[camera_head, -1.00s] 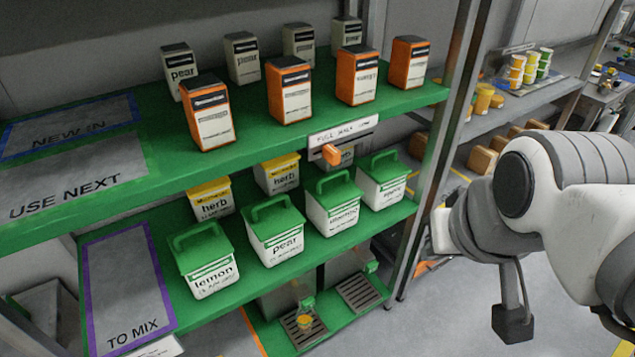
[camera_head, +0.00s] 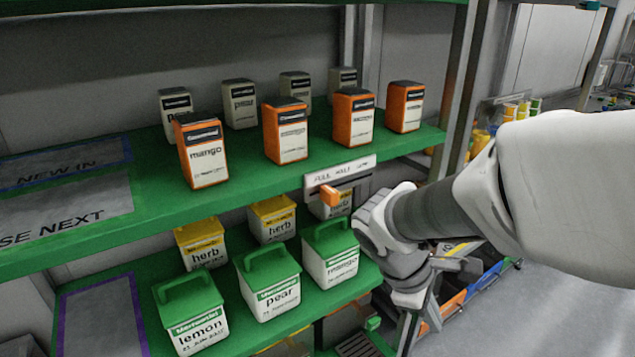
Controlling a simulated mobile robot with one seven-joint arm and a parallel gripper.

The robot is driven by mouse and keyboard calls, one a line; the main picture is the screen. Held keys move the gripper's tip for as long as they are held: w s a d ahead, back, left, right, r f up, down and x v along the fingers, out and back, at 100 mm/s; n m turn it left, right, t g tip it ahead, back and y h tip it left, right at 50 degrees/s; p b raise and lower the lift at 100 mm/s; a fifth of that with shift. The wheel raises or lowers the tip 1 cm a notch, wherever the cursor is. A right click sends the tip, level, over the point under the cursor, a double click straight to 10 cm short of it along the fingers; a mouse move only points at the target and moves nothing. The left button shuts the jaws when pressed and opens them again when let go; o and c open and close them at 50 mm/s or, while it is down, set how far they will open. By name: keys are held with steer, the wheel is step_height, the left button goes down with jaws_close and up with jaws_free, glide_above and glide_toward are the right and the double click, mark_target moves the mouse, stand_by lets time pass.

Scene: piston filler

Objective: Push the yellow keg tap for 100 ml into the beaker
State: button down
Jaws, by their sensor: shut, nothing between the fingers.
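My arm reaches in from the right. My gripper (camera_head: 408,290) is shut and empty at its end, beside the front right of the lower shelf; its fingertips are hard to make out. An orange lever (camera_head: 330,195) sticks out below a white sign panel on the upper shelf's edge. Under the lower shelf, a small green tap (camera_head: 373,323) shows above a slotted drip tray (camera_head: 357,346), left of my gripper. A yellowish part (camera_head: 290,346) is cut off by the bottom edge; I cannot tell what it is. I cannot make out the yellow keg tap or the beaker.
Orange and grey cartons, one a mango carton (camera_head: 203,150), stand on the upper green shelf (camera_head: 130,215). Green-lidded tubs, one a pear tub (camera_head: 268,280), and yellow-lidded herb tubs stand below. A metal post (camera_head: 460,90) rises behind my arm. Floor at the right is clear.

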steer(key=w+a+f+n+t+h+b, duration=0.25)
steer(key=w+f+n, duration=0.25)
steer(key=f+n, duration=0.35)
steer(key=w+a+f+n+t+h+b, duration=0.2)
steer(key=w+f+n+b, duration=0.15)
steer(key=f+n, duration=0.55)
steer(key=w+a+f+n+t+h+b, duration=0.25)
steer(key=w+f+n, duration=0.35)
steer(key=f, duration=0.5)
steer(key=s+a+f+n+t+y+b, duration=0.1)
steer(key=a+f+n+t+y+b, duration=0.2)
steer(key=f+n, duration=0.8)
steer(key=s+a+f+n+t+y+b, duration=0.2)
steer(key=f+n+y, duration=0.5)
steer(key=f+n, duration=0.5)
steer(key=a+f+t+b, duration=0.1)
steer(key=a+f+t, duration=0.1)
steer(key=a+f, duration=0.1)
steer(key=shift+a+f, duration=0.35)
steer(key=shift+f, duration=0.55)
steer(key=w+a+b, duration=0.3)
steer(key=w+a, duration=0.2)
steer(key=w, duration=0.2)
steer(key=shift+w, duration=0.2)
steer(key=shift+w+a+b, duration=0.2)
steer(key=shift+w+b, duration=0.05)
steer(key=shift+b, duration=0.05)
